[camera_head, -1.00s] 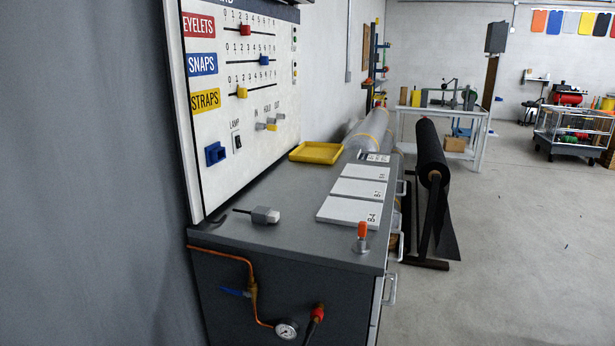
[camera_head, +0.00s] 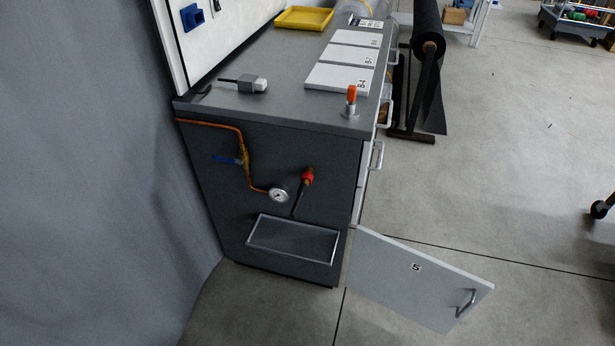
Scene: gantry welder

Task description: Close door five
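Door five (camera_head: 400,278) is a light grey panel marked "5", low on the front of the dark grey cabinet (camera_head: 270,155). It stands open, swung out from the cabinet's near front corner over the floor. A metal bar handle (camera_head: 466,302) sits near its free edge, on the face I see. The inside of the compartment is hidden from this angle. Neither of my grippers is in view.
An orange-topped fitting (camera_head: 351,98), several white panels and a yellow tray (camera_head: 304,18) are on the cabinet top. A pipe with a gauge (camera_head: 279,195) and an empty-looking metal tray (camera_head: 292,240) are on its end. A black roll stand (camera_head: 428,70) is beyond. Floor right of the door is clear.

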